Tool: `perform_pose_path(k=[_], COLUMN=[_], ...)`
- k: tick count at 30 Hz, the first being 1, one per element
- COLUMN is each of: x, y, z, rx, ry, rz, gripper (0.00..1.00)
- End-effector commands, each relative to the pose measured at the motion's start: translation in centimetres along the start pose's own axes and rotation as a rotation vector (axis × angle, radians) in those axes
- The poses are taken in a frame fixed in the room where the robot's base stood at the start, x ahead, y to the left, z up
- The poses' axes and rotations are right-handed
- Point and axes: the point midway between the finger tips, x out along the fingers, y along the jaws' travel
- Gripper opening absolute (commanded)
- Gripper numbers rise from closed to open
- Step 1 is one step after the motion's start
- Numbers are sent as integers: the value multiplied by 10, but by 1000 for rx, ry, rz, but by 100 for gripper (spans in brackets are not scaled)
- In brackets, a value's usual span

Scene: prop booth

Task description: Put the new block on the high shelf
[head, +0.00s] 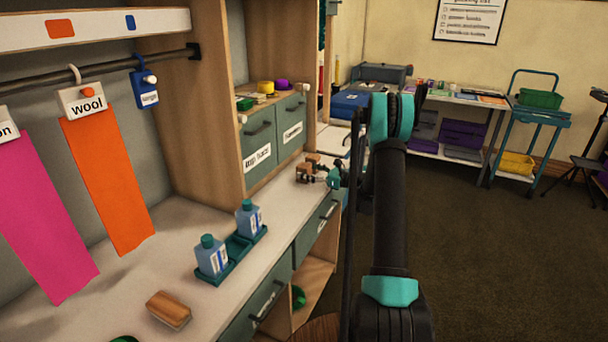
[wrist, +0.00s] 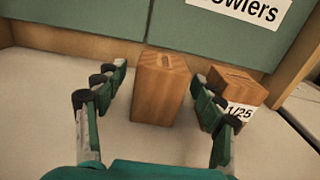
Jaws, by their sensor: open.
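Two wooden blocks stand on the pale counter below drawers. In the wrist view a plain block (wrist: 160,92) with a slot in its top is in the middle, and a block labelled "1/25" (wrist: 237,92) is on the right. Neither is marked as new. My gripper (wrist: 158,76) is open, its fingers on either side of the plain block; I cannot tell whether they touch it. The right finger partly covers the labelled block. In the head view my gripper (head: 334,177) is small beside the blocks (head: 308,166). A white-edged shelf (head: 95,30) is at upper left.
Bottles in a green tray (head: 238,255) and a wooden brush (head: 169,309) are on the near counter. Fabric swatches (head: 108,180) hang from a rail. Tape rolls sit on top of the labelled drawers (head: 262,145). Open carpet (head: 470,250) lies to the right.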

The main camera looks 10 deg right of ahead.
Motion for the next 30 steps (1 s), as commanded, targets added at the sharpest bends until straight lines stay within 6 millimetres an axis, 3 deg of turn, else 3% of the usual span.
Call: perform_pose_path(k=[3,9,24,30], x=[11,11,11,11], y=[0,0,0,0], z=[0,0,0,1], rx=[0,0,0,0], ry=[0,0,0,0], rz=[0,-1,-1,-1], gripper=[69,69,9,9])
